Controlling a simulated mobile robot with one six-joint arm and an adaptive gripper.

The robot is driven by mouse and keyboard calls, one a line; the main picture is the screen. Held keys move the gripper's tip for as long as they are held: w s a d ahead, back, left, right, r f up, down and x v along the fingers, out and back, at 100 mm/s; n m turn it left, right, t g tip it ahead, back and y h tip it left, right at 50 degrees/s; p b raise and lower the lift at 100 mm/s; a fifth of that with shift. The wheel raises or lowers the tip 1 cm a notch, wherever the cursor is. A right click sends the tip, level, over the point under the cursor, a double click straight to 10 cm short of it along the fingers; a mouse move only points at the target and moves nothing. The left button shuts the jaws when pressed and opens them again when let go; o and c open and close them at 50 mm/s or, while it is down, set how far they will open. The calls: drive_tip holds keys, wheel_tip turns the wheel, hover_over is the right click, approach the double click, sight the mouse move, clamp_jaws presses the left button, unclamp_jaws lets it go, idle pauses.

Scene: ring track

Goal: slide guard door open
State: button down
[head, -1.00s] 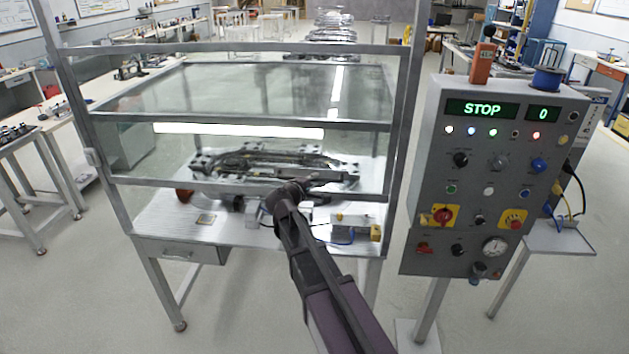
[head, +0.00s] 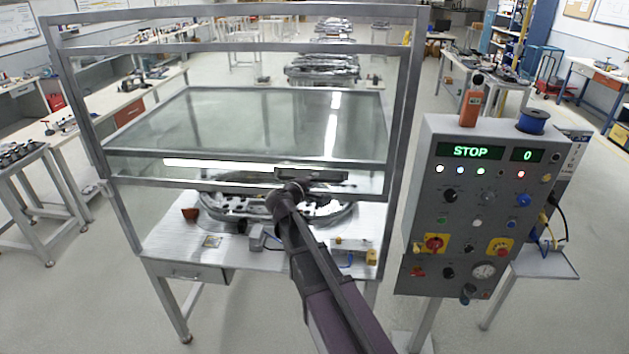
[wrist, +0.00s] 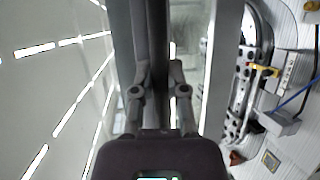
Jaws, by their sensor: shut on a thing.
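The guard door (head: 225,184) is a clear panel in a grey metal frame on the front of the workstation. Its lower rail stands above the tabletop, with an open gap below. A dark bar handle (head: 318,173) sits near the lower rail, right of middle. My gripper (head: 296,188) is at this handle, its fingers closed on it. In the wrist view the fingers (wrist: 157,88) meet the long dark handle bar (wrist: 150,40), with the door's metal rail (wrist: 222,70) to the right. My gripper partly hides the handle in the head view.
The ring track (head: 235,207) lies on the white table (head: 170,242) behind and below the door. A grey control panel (head: 475,220) showing STOP stands close on the right. A small table (head: 40,205) with parts is at left. Floor in front is clear.

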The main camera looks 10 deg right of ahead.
drive_tip(key=shift+r+p, duration=0.5)
drive_tip(key=shift+r, duration=0.35)
drive_tip(key=c, duration=0.6)
unclamp_jaws()
drive_tip(key=shift+c, duration=0.2)
drive_tip(key=shift+f, duration=0.1)
